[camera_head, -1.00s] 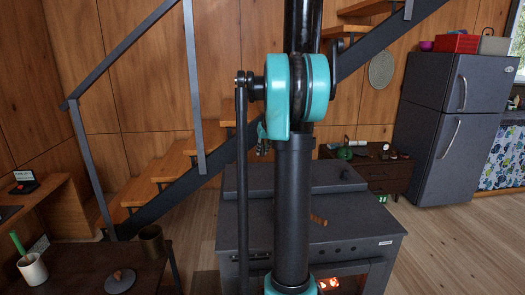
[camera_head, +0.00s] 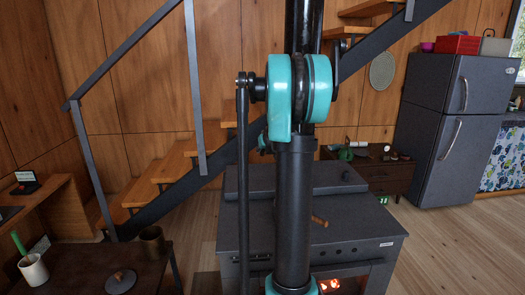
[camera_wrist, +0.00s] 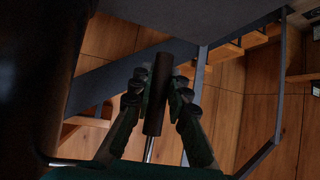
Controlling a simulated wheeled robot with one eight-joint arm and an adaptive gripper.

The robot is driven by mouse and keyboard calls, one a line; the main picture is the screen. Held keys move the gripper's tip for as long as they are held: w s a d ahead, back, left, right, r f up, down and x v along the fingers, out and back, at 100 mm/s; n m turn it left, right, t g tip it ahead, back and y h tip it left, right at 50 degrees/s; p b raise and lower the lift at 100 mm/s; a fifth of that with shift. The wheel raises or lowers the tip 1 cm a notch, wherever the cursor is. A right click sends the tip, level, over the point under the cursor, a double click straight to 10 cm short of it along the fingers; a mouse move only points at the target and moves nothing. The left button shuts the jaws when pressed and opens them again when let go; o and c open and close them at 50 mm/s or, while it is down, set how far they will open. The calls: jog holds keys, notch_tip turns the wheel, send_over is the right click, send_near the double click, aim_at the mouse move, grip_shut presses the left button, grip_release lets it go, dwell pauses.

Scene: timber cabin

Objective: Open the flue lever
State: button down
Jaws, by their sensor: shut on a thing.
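In the wrist view, a dark brown cylindrical grip on a thin shiny metal rod, which looks like the flue lever (camera_wrist: 157,95), stands between the two fingers of my gripper (camera_wrist: 160,92). The fingers are shut on the grip, one on each side. The rod runs down toward the palm. In the head view my arm stands in front of the black stove (camera_head: 355,231) and hides the lever and most of my gripper. I cannot tell the lever's angle from there.
The stove's fire glows at the low front, and a wooden handle (camera_head: 319,221) sits on its top. Stairs with a dark metal railing (camera_head: 195,90) rise behind. A low table (camera_head: 90,262) with a cup is at left, a grey fridge (camera_head: 457,125) at right.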

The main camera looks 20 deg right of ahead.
jog(key=shift+w+r, duration=0.1)
jog(key=shift+r, duration=0.05)
jog(key=c, duration=1.4)
grip_release()
jog(key=shift+c, duration=0.2)
jog(key=d+v, duration=0.1)
jog(key=v, duration=1.1)
jog(key=shift+a, duration=0.45)
